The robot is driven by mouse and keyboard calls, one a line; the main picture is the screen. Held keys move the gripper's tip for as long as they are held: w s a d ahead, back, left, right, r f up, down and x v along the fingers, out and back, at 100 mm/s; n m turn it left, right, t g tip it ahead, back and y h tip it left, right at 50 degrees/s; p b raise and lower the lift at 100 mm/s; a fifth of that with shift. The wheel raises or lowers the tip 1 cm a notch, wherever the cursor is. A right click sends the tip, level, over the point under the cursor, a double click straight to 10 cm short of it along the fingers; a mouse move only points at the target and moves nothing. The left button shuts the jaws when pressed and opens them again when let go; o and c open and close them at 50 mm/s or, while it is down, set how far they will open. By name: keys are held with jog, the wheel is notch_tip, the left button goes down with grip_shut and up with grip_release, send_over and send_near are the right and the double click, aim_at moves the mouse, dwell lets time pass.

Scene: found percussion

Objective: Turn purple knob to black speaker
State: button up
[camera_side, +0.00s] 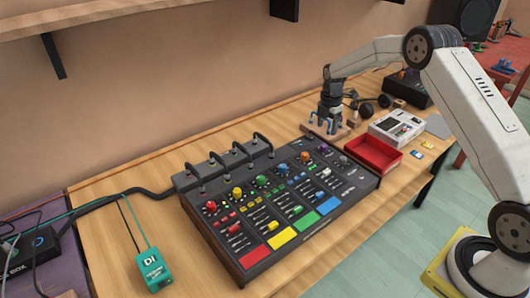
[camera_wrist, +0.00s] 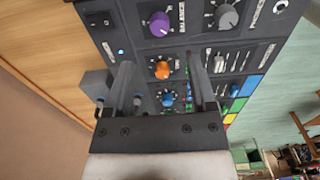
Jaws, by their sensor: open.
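The purple knob (camera_wrist: 160,24) is on the dark mixing console, at the top of the wrist view. It also shows at the console's far right end in the side view (camera_side: 322,147). A pale mark shows on its top; where it points is hard to tell. My gripper (camera_wrist: 160,62) is open and empty, fingers apart, with the orange knob (camera_wrist: 159,70) showing between them. The purple knob lies beyond the fingertips. In the side view my wrist hangs near the console's far right end. A black speaker (camera_side: 465,18) stands at the back right.
The console (camera_side: 240,266) carries several other coloured knobs, sliders and pads, with black cables looping at its back edge. A red tray (camera_side: 373,153) and a white device (camera_side: 396,128) stand to its right. A teal box (camera_side: 153,270) lies at left.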

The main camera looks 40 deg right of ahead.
aim_at(324, 145)
jog(key=shift+f, duration=0.1)
jog(key=shift+f, duration=3.85)
grip_shut()
